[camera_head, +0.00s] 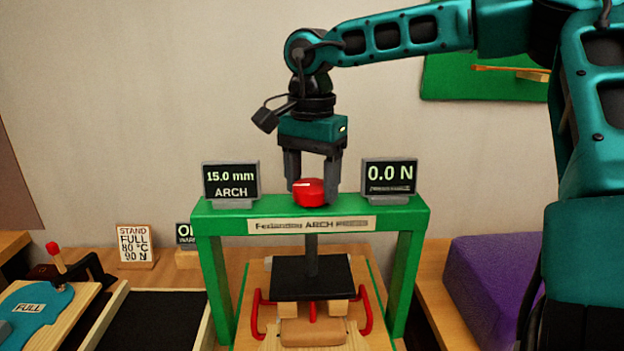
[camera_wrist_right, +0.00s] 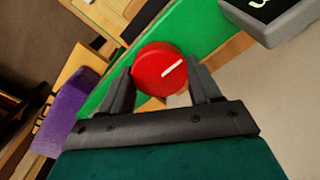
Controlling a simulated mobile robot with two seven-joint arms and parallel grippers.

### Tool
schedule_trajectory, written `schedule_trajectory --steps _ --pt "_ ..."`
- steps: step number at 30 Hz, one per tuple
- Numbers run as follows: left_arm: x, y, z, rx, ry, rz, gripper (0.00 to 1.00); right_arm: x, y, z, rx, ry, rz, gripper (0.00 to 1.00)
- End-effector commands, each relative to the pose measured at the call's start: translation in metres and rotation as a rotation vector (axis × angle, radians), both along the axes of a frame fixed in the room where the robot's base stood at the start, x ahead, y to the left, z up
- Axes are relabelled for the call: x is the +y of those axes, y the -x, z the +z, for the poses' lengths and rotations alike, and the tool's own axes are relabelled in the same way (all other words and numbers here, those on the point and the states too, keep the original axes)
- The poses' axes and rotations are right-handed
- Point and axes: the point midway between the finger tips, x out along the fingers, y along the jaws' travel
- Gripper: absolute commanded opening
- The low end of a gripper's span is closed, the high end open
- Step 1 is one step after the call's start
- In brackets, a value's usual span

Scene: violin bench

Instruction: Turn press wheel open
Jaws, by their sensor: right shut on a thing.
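The red press wheel (camera_head: 309,191) sits on top of the green press frame (camera_head: 225,218), between two small displays. My right gripper (camera_head: 312,188) points down from above with its fingers on both sides of the wheel, shut on it. In the right wrist view the wheel (camera_wrist_right: 160,70) shows a white line on its face and lies between the two fingertips (camera_wrist_right: 160,85). The left display (camera_head: 230,184) reads "15.0 mm ARCH" and the right display (camera_head: 389,176) reads "0.0 N". The black press plate (camera_head: 312,280) hangs below the frame. My left gripper is not in view.
Below the plate is a wooden piece (camera_head: 312,332) with red clamps (camera_head: 365,312) at its sides. A purple block (camera_head: 490,280) stands at the right. A dark tray (camera_head: 150,322), a sign (camera_head: 135,245) and a teal template (camera_head: 35,312) are at the left.

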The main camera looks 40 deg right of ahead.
Motion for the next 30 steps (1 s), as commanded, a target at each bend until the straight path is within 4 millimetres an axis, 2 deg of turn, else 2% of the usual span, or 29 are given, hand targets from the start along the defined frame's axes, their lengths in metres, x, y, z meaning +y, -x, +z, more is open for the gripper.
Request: schedule_trajectory --steps 16,17,24,30 --pt "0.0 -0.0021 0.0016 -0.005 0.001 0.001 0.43 0.0001 -0.0011 0.0018 -0.005 0.001 0.03 0.32" --pt "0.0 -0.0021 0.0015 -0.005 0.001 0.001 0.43 0.0001 -0.0011 0.0018 -0.005 0.001 0.03 0.63" --pt "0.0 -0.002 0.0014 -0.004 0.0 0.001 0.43 0.0001 -0.0006 0.0009 -0.003 0.0 0.028 0.86" --pt "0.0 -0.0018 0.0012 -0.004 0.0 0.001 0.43 0.0001 -0.0003 0.0004 -0.001 0.0 0.028 0.88"
